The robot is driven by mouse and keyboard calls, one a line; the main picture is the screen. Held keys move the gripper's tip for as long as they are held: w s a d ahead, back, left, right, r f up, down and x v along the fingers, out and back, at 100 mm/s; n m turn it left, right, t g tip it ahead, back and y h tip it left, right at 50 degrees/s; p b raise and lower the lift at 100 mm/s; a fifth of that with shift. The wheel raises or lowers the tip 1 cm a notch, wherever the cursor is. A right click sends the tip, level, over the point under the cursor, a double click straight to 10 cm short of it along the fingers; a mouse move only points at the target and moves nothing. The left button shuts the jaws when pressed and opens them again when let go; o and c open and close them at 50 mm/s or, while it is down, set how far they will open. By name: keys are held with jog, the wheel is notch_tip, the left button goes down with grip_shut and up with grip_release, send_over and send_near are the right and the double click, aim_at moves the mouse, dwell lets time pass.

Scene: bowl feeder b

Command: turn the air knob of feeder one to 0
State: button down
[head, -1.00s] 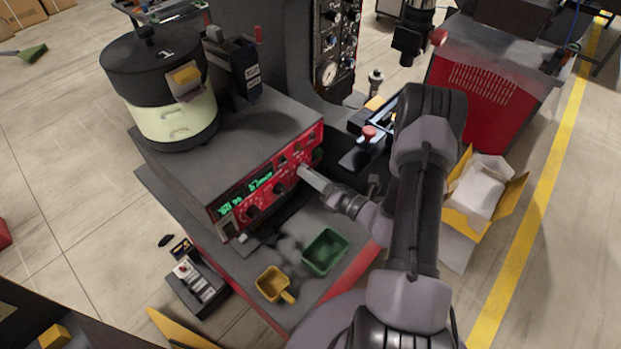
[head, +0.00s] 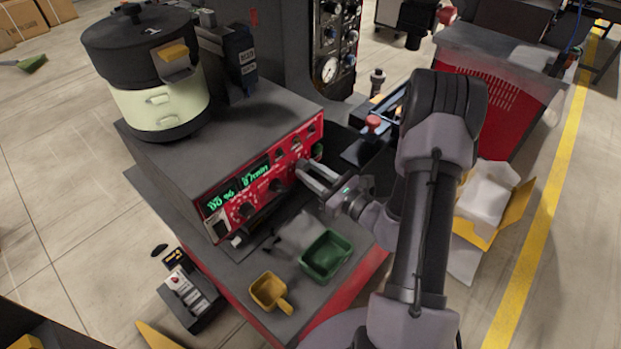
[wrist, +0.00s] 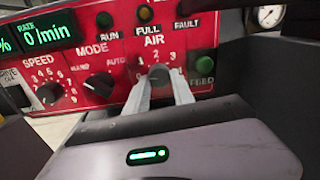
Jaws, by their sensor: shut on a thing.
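The air knob (wrist: 159,76) is a grey round knob under the word AIR on the red control panel (wrist: 118,50) in the wrist view. A scale with small numbers curves over it; I cannot make out its pointer. My gripper (wrist: 160,84) has one finger on each side of the knob and is shut on it. In the head view my gripper (head: 303,172) reaches the right part of the red panel (head: 243,196), and the fingers hide the knob. Feeder one is the drum marked 1 (head: 158,105), with a black top and pale green side, on the grey housing.
The mode knob (wrist: 98,86) and speed knob (wrist: 49,93) are left of the air knob, and a green FEED button (wrist: 204,63) is right. The rate display (wrist: 45,36) reads 0/min. A green tray (head: 326,256) and yellow scoop (head: 270,292) lie below the panel.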

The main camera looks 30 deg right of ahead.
jog(key=shift+n+b, duration=0.85)
jog(key=shift+n, duration=0.05)
jog(key=c, duration=1.1)
grip_release()
jog(key=p+v, duration=0.2)
jog(key=v, duration=1.5)
jog(key=shift+s+d, duration=0.15)
jog(key=shift+s, duration=0.05)
